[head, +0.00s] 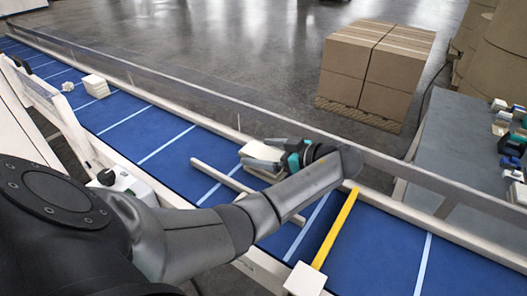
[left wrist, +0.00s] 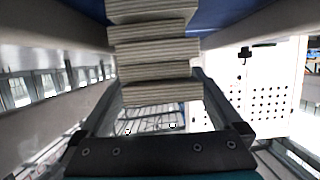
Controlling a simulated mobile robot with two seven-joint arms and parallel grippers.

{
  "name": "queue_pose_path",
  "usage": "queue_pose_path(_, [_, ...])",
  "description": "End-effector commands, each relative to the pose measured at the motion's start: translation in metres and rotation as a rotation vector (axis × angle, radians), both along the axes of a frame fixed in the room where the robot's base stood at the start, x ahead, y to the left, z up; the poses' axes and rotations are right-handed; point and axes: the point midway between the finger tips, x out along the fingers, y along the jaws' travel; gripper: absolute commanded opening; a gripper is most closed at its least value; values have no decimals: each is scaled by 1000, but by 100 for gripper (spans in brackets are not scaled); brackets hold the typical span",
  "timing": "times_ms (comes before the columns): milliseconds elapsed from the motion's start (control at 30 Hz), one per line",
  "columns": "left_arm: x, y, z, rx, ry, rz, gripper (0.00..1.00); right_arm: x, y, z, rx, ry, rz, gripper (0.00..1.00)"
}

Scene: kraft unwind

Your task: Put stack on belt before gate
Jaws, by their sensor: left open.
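A cream stack (head: 254,150) of several flat layers sits on the blue belt (head: 185,150), partly hidden by my left gripper (head: 268,160). In the left wrist view the stack (left wrist: 155,50) stands between the two spread fingers of my left gripper (left wrist: 165,100). The gripper is open; whether a finger touches the stack I cannot tell. The yellow gate bar (head: 337,228) lies across the belt to the right of the stack. My right gripper is not in view.
A pale bar (head: 225,178) lies over the belt beside the stack. Another cream stack (head: 96,85) sits farther up the belt at the left. Rails (head: 205,92) edge the belt. Cartons (head: 375,65) stand on a pallet behind; a grey table (head: 465,140) is at the right.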

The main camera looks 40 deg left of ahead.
Motion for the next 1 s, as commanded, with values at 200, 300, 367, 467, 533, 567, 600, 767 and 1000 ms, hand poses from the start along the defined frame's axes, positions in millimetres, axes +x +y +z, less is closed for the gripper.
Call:
queue_pose_path(200, [1,-3,5,-2,-1,-1,99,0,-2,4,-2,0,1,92])
queue_pose_path(300, [2,-14,7,-5,-2,-2,99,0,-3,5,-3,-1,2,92])
queue_pose_path(367, [3,-23,11,-6,-1,-1,99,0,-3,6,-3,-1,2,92])
queue_pose_path(467, [5,-40,16,-7,-1,-2,99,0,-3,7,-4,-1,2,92])
queue_pose_path(533, [6,-51,20,-6,0,-1,99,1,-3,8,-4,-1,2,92])
queue_pose_path(567, [6,-56,22,-7,0,-1,99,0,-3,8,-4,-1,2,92])
queue_pose_path(600, [7,-62,24,-6,0,-1,99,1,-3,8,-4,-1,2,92])
queue_pose_path(767, [10,-86,33,-5,-1,-1,99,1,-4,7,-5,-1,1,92])
queue_pose_path(1000, [12,-108,42,-2,1,0,99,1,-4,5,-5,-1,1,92])
